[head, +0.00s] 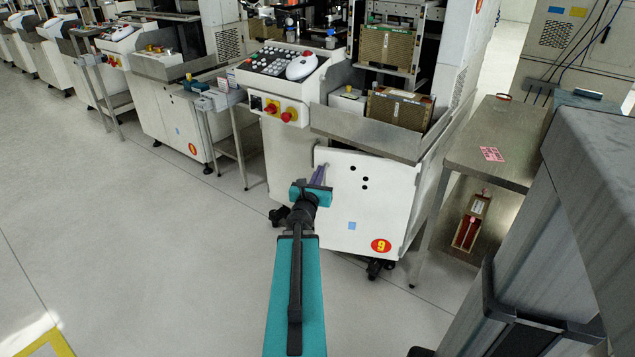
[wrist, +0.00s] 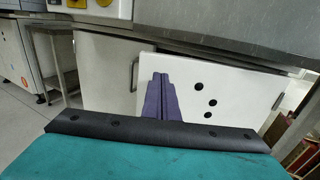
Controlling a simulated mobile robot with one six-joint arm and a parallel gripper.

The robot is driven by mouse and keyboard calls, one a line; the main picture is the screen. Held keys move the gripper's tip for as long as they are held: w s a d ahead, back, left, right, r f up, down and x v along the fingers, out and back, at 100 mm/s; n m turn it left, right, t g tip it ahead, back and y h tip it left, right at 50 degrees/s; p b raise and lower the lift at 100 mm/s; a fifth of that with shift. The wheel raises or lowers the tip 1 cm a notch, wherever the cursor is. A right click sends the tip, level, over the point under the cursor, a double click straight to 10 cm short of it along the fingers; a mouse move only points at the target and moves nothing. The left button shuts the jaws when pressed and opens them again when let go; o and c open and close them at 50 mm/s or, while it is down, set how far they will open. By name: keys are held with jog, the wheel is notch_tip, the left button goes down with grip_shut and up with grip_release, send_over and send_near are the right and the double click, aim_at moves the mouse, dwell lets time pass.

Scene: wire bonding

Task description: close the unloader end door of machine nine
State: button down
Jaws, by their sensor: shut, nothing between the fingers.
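The white door (head: 365,205) with several dark holes and a red-and-yellow number 9 label (head: 381,246) is at the lower front of machine nine. It looks ajar, with a dark gap along its top edge under the metal tray; how far it stands open is hard to tell. In the wrist view the door (wrist: 235,98) fills the right half, with a dark handle (wrist: 134,74) at its left edge. My gripper (head: 320,172), with purple fingers, is shut and empty in front of the door's left part. The fingers (wrist: 159,82) overlap the door in view; I cannot tell whether they touch.
A steel table (head: 490,145) with a lower shelf stands right of the machine. A metal tray (head: 365,133) juts out above the door. A control panel (head: 282,65) is at upper left. A small steel stand (head: 225,100) is left of the machine. The floor (head: 150,240) at left is clear.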

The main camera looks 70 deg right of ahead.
aim_at(326, 156)
jog(key=shift+w+d, duration=0.25)
jog(key=shift+d, duration=1.6)
jog(key=shift+w+d, duration=0.2)
jog(key=shift+d, duration=1.65)
